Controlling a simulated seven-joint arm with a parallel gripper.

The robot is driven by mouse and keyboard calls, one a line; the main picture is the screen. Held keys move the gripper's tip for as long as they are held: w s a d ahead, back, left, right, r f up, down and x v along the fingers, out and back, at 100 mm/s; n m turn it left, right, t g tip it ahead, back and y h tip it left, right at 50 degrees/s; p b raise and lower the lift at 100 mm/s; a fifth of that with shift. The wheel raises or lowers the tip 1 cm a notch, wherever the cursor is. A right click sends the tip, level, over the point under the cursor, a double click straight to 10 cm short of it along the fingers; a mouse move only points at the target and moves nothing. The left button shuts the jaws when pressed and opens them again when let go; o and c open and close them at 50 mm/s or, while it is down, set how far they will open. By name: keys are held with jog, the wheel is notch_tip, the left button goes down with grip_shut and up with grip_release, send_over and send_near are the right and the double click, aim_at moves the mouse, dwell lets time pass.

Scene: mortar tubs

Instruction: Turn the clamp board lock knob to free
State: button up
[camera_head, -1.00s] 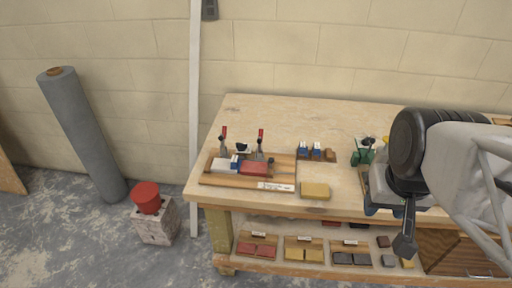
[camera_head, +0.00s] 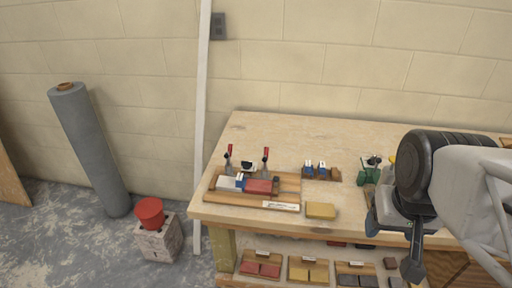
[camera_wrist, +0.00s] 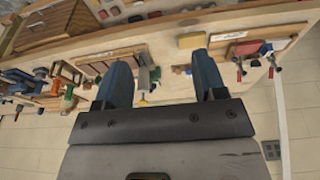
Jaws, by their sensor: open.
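The clamp board (camera_head: 226,198) is a wooden board at the left of the bench top. It carries two upright red-handled clamps, a pale block with a blue part (camera_head: 230,184) and a red block (camera_head: 258,187). A small dark knob-like part (camera_head: 276,181) sits at the red block's right end; its setting is too small to read. A white label (camera_head: 281,206) lies along the front edge. My gripper (camera_head: 373,219) is at the bench's right, well apart from the board. In the wrist view my gripper (camera_wrist: 164,62) is open and empty, and the board shows upside down at the right.
A yellow block (camera_head: 321,210) lies right of the board. A small rack (camera_head: 334,175) with blue-topped items stands behind it, and a green tool (camera_head: 367,176) stands near my arm. A shelf below holds trays of colored blocks. The bench's back is clear.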

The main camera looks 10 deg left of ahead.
jog(key=shift+o, duration=0.2)
jog(key=shift+w+a+r, duration=0.15)
jog(key=shift+w, duration=0.35)
jog(key=g, duration=0.3)
send_over(247, 164)
jog(key=f, duration=1.4)
jog(key=shift+w+a, duration=0.1)
jog(key=shift+w, duration=0.15)
jog(key=shift+f, duration=0.1)
jog(key=shift+f, duration=3.75)
jog(key=shift+c, duration=0.3)
